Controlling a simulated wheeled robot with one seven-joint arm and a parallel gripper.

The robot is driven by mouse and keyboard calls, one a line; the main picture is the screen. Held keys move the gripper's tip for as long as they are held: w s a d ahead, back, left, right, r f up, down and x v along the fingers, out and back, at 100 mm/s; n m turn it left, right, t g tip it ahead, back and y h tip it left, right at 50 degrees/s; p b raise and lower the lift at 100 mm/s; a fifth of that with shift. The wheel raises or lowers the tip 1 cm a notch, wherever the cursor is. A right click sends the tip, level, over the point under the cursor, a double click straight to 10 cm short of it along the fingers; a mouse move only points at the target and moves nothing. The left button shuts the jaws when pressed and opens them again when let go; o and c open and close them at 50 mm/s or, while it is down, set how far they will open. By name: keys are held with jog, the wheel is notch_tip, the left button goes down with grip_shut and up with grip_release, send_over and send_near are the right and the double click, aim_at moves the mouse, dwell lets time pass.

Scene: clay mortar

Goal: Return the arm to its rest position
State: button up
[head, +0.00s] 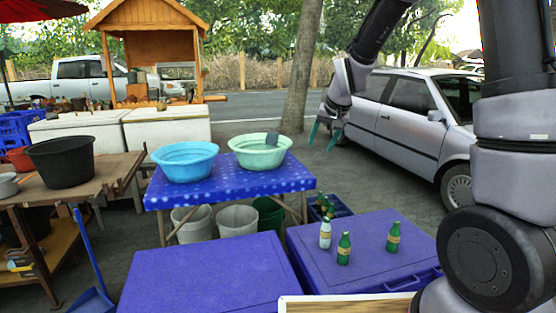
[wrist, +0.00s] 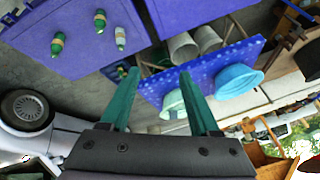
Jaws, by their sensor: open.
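My gripper (head: 324,134) hangs in the air in the head view, to the right of the green basin and in front of the parked silver car. Its two teal fingers are apart in the wrist view (wrist: 160,98), with nothing between their tips. My arm comes in from the right side of the head view.
A blue basin (head: 185,161) and a pale green basin (head: 259,150) stand on a blue-clothed table (head: 225,187). Several bottles stand on or beside the right purple chest (head: 365,262). The silver car (head: 400,125) is parked behind my arm. A black tub (head: 62,162) is at left.

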jog(key=s+d+r+m, duration=0.1)
jog(key=s+d+r, duration=0.6)
jog(key=s+r, duration=0.5)
jog(key=s+d+r+t, duration=0.1)
jog(key=s+d, duration=0.1)
jog(key=s, duration=0.5)
jog(key=s+d+r+m, duration=0.1)
jog(key=s+d+r, duration=0.1)
jog(key=s, duration=0.5)
jog(key=shift+s+d+r+t, duration=0.2)
jog(key=shift+d+r+t, duration=0.1)
jog(key=shift+t, duration=0.1)
